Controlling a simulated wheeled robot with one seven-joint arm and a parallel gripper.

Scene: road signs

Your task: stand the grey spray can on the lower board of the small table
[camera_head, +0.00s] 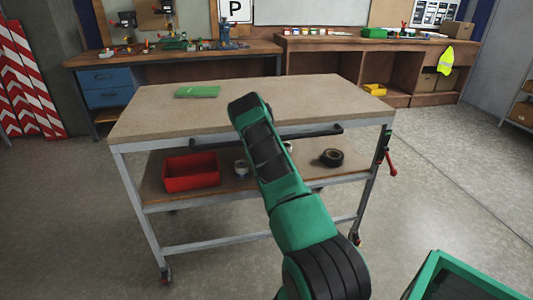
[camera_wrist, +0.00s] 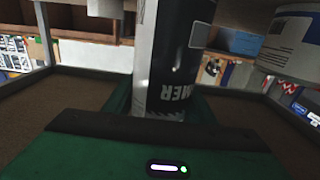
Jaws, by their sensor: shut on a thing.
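The grey spray can (camera_wrist: 172,60), with a black band and upside-down lettering, stands between the jaws of my gripper (camera_wrist: 163,112) in the wrist view, which looks inverted. My gripper is shut on it. The small table (camera_head: 150,110) is in the middle of the head view. Its lower board (camera_head: 309,170) shows under the top, partly behind my arm. In the head view my arm hides the gripper and most or all of the can. I cannot tell whether the can touches the board.
On the lower board are a red bin (camera_head: 191,172), a white tin (camera_head: 241,168) and a black tape roll (camera_head: 332,157). A white labelled tin (camera_wrist: 294,40) is close by in the wrist view. A green item (camera_head: 197,91) lies on the top. A bar (camera_head: 320,131) runs along the front.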

